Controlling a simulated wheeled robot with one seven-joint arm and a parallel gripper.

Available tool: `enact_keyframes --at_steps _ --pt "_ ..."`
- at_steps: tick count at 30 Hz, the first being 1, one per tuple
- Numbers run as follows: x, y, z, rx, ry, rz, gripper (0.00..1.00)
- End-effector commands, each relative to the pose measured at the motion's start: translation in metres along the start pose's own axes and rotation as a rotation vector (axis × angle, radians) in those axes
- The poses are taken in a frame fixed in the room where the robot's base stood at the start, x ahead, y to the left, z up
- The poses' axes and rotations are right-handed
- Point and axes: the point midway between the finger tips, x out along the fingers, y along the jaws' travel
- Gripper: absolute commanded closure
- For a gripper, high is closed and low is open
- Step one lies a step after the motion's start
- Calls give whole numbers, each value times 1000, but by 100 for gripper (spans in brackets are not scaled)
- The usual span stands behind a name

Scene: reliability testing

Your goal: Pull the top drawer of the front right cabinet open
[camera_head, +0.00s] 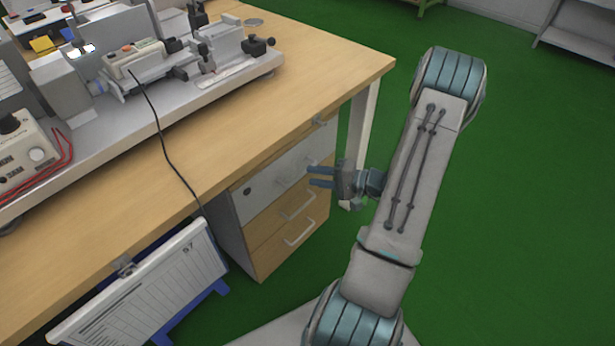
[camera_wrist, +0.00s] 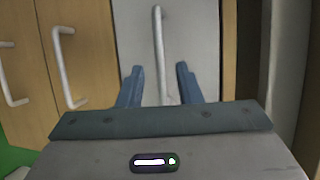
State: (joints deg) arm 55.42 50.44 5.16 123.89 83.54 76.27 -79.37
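The cabinet (camera_head: 233,232) stands under the wooden table, with a grey top drawer (camera_head: 259,184) above two wooden drawers. The top drawer looks closed, with a round lock at its left. My gripper (camera_head: 309,176) is in front of the top drawer, fingers pointing at it. In the wrist view my gripper (camera_wrist: 160,68) is open, with one blue finger on each side of the top drawer's bar handle (camera_wrist: 158,40). The handle shows between the fingers, with gaps on both sides. How deep the fingers reach around it I cannot tell.
The table (camera_head: 330,75) overhangs the cabinet, and its white leg (camera_head: 361,125) stands close behind my gripper. A clipboard-like sheet (camera_head: 150,290) hangs from the table edge at the left. The green floor (camera_head: 540,200) to the right is clear.

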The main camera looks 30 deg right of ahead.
Motion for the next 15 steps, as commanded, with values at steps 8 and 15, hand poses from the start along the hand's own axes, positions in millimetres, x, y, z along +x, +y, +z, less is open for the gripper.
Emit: enact_keyframes --at_steps 8,15 --pt "30 0 0 0 0 0 68" --pt "32 0 0 1 0 1 68"
